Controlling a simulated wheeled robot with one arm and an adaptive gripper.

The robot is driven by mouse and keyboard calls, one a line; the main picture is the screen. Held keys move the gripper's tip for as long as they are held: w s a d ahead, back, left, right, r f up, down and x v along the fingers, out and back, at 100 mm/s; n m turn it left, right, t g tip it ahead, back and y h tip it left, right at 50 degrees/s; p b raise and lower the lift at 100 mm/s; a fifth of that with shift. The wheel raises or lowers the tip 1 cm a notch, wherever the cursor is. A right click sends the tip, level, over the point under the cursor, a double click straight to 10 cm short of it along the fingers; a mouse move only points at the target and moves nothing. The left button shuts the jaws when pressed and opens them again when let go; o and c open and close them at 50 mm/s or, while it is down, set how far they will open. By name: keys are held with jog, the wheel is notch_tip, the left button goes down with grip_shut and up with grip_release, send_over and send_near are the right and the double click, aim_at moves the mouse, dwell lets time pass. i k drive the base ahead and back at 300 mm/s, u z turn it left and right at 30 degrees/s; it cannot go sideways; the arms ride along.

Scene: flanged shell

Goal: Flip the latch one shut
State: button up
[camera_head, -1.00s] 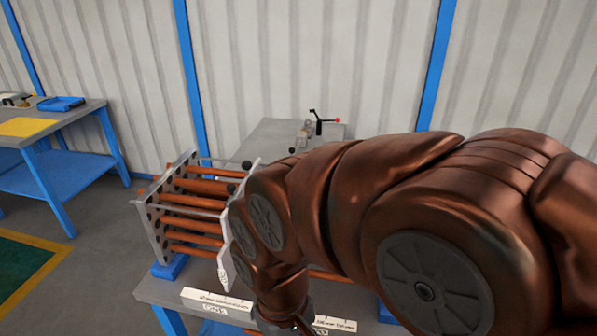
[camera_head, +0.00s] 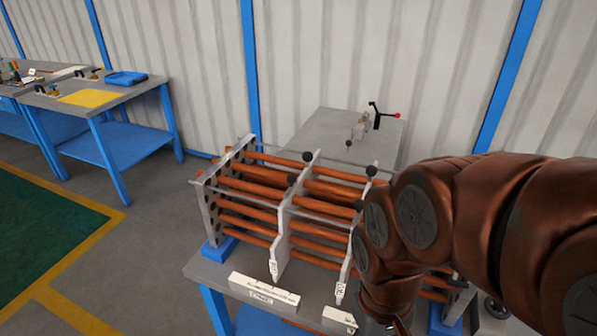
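The tube bundle (camera_head: 253,183), copper-coloured tubes through grey upright plates, lies on a grey bench. Black ball knobs (camera_head: 307,156) stick up along its top edge. I cannot tell which part is latch one. A dark clamp handle with a red tip (camera_head: 396,115) stands on a grey bench behind the bundle. My copper-coloured arm covers the right end of the bundle. Only a small dark part of my gripper (camera_head: 400,325) shows at the bottom edge, in front of the bundle; its fingers are hidden or cut off.
White labelled strips (camera_head: 264,289) lie along the front edge of the bench (camera_head: 204,269). Blue supports (camera_head: 220,248) hold up the bundle. A blue-framed table (camera_head: 120,98) stands at the far left. The floor to the left is clear.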

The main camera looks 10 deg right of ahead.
aim_at(291, 179)
jog(key=u, duration=0.5)
jog(key=k, duration=0.6)
jog(key=u, duration=1.05)
jog(key=i, duration=1.05)
jog(key=z, duration=0.7)
jog(key=i, duration=0.85)
jog(key=z, duration=0.8)
